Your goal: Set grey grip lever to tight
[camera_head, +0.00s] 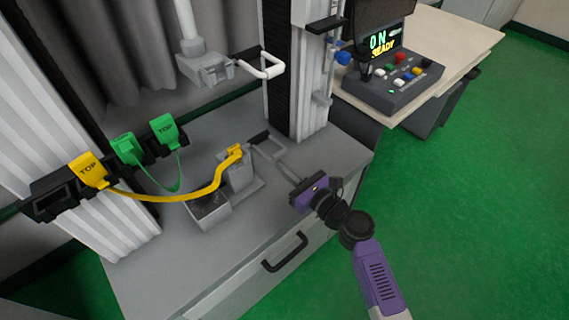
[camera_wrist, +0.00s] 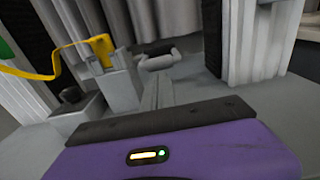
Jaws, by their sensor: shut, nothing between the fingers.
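The lower grip (camera_head: 237,172) is a grey block on the grey machine bed, with a yellow piece at its top. In the wrist view, the lever's handle (camera_wrist: 158,60) lies straight ahead of my fingers. My gripper (camera_head: 280,160) is shut and empty, its thin grey fingers pointing at the lever. The fingertips (camera_wrist: 158,78) are close to the handle; I cannot tell whether they touch. An upper grip (camera_head: 205,70) hangs above, with a pale looped lever (camera_head: 265,68) at its right.
A black rack (camera_head: 50,197) with yellow and green "TOP" tags stands at left; a yellow strap (camera_head: 165,197) runs from it to the lower grip. A white column (camera_head: 312,90) rises behind the lever. A control box (camera_head: 395,85) reading "ON READY" sits on the side table. Green floor at right is clear.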

